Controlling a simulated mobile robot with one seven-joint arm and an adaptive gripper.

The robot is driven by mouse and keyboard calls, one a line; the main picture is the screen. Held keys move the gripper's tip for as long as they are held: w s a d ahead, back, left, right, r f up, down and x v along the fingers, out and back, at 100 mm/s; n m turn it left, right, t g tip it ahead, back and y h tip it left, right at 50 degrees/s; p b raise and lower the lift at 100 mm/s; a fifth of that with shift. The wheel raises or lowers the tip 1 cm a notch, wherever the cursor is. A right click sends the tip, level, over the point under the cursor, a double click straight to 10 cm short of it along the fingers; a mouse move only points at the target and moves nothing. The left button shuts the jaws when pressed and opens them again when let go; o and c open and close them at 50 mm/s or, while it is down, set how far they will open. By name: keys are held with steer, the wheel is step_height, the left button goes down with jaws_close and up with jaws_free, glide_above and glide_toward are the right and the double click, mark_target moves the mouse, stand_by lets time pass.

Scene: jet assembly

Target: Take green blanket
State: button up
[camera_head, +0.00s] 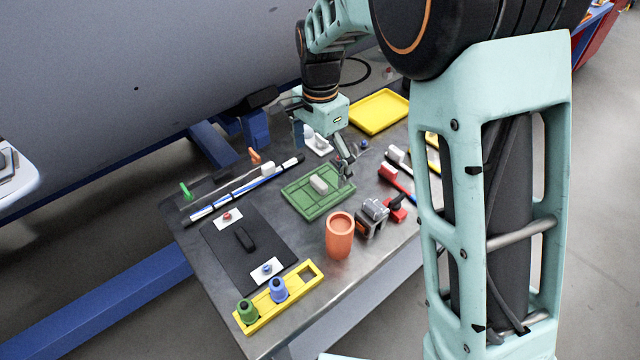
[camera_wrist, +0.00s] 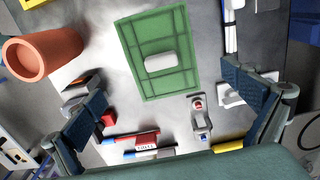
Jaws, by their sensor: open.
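The green blanket (camera_head: 303,200) looks like a flat green rectangular panel with raised ribs and a pale block (camera_head: 319,184) at its middle. It lies on the grey metal table. In the wrist view the green blanket (camera_wrist: 158,86) lies ahead of the fingers with the pale block (camera_wrist: 160,61) on it. My gripper (camera_head: 344,158) is above the table by the panel's far right edge. In the wrist view my gripper (camera_wrist: 165,96) has its two dark fingers wide apart with nothing between them. It is apart from the blanket.
An orange cup (camera_head: 340,236) and a grey and orange device (camera_head: 372,216) stand close in front of the blanket. A black mat (camera_head: 262,228) lies left, a yellow holder (camera_head: 310,279) in front, a yellow tray (camera_head: 378,111) behind. Long rods (camera_head: 240,188) lie along the back left.

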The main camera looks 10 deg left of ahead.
mark_target(318, 182)
steer(key=f, duration=0.6)
steer(key=shift+a+f, duration=0.2)
steer(key=shift+f, duration=0.2)
steer(key=shift+s, duration=0.15)
steer(key=c, duration=1.8)
